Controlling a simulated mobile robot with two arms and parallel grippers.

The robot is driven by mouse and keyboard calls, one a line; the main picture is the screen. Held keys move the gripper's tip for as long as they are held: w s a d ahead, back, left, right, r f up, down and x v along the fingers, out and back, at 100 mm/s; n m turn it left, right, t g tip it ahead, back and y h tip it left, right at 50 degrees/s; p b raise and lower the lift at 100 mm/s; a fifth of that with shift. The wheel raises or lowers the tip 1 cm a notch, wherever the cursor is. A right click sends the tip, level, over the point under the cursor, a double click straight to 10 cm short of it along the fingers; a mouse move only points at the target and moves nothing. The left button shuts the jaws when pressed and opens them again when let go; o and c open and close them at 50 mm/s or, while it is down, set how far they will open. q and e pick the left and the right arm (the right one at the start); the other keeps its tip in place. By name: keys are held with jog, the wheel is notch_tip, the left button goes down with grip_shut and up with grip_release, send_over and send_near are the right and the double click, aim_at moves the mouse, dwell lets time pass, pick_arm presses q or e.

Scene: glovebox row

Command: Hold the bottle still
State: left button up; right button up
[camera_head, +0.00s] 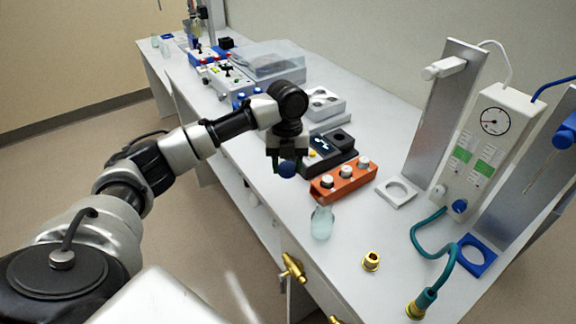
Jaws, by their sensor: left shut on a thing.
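My left gripper (287,160) points down over the near edge of the bench, left of the orange block. It is shut on a small dark blue rounded thing, which looks like the cap of a bottle (287,169). The rest of this bottle cannot be made out. A pale, translucent flask-like vessel (321,223) stands apart from the gripper on the bench, nearer to me. My right gripper is not in view.
An orange block (342,180) with several white-topped vials and a dark device with a lit display (328,150) stand close to the gripper. A brass fitting (371,261), teal hose (420,243) and gauge panel (487,150) are at right. Brass valves (293,268) stick out at the front edge.

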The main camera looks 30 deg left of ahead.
pick_arm(q)
jog(key=shift+s+d+r+n, duration=0.1)
jog(key=shift+s+d+n, duration=0.1)
jog(key=shift+d+n, duration=0.45)
jog(key=s+d+r+n+t, duration=0.1)
jog(key=s+d+n, duration=0.4)
jog(key=n, duration=0.9)
jog(key=s+d+r+n+t, duration=0.1)
jog(key=s+d+n, duration=0.4)
jog(key=n, duration=0.9)
jog(key=shift+s+d+r+t+y, duration=0.3)
jog(key=shift+d+r+y, duration=0.1)
jog(key=shift+d+r, duration=0.55)
jog(key=shift+d+f, duration=0.1)
